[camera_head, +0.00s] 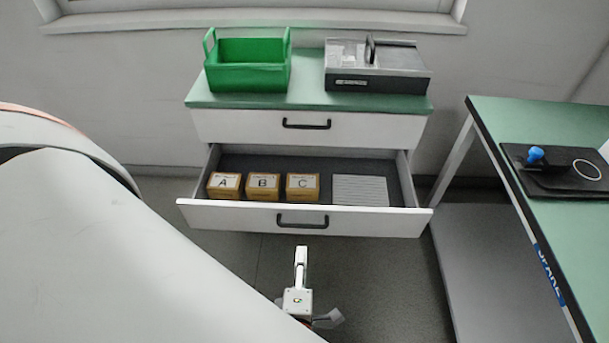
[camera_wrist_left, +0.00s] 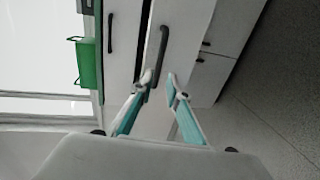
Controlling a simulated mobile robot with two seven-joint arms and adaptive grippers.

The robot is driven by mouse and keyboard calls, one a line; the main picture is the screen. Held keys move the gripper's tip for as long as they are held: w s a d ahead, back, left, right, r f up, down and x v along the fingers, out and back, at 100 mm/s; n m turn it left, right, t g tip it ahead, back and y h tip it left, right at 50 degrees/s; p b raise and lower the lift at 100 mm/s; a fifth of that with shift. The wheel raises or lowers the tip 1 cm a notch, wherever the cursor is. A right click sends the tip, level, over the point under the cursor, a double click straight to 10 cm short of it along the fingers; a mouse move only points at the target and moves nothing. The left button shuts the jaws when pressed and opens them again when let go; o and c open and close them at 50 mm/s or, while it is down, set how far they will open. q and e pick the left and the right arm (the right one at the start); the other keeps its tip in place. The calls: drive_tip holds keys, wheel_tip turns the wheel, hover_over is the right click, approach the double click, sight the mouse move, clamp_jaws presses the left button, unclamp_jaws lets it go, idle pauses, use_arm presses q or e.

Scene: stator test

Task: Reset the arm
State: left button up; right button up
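My left gripper (camera_head: 301,254) is in front of the open drawer (camera_head: 350,219), below its black handle (camera_head: 302,221) in the head view. In the left wrist view my left gripper (camera_wrist_left: 160,77) has its two teal-padded fingers spread, with nothing held between them. The open drawer's handle (camera_wrist_left: 164,45) lies beyond the fingertips there. Its lower end appears close to the left fingertip; I cannot tell whether they touch. My left arm fills the lower left of the head view. My right gripper is not in view.
The drawer holds boxes A (camera_head: 224,186), B (camera_head: 263,187) and C (camera_head: 302,187) and a grey ribbed plate (camera_head: 360,191). A green bin (camera_head: 247,76) and a grey device (camera_head: 377,80) stand on the cabinet top. A green-topped table (camera_head: 545,120) stands right.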

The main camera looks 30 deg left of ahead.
use_arm(q)
drive_tip(key=shift+r, duration=0.1)
drive_tip(key=w+d+r+m+t+h, duration=0.25)
drive_tip(key=d+m+h, duration=0.3)
drive_tip(key=m, duration=0.35)
drive_tip(key=w+d+r+m+t+h, duration=0.1)
drive_tip(key=d+r+m+h, duration=0.4)
drive_tip(key=m, duration=0.4)
drive_tip(key=s+a+f+m+g+p, duration=0.1)
drive_tip(key=s+a+f+m+g, duration=0.5)
drive_tip(key=a+f+m, duration=0.2)
wheel_tip(320, 180, down, 3)
drive_tip(key=m, duration=0.2)
drive_tip(key=shift+s+m, duration=0.2)
drive_tip(key=shift+m, duration=0.1)
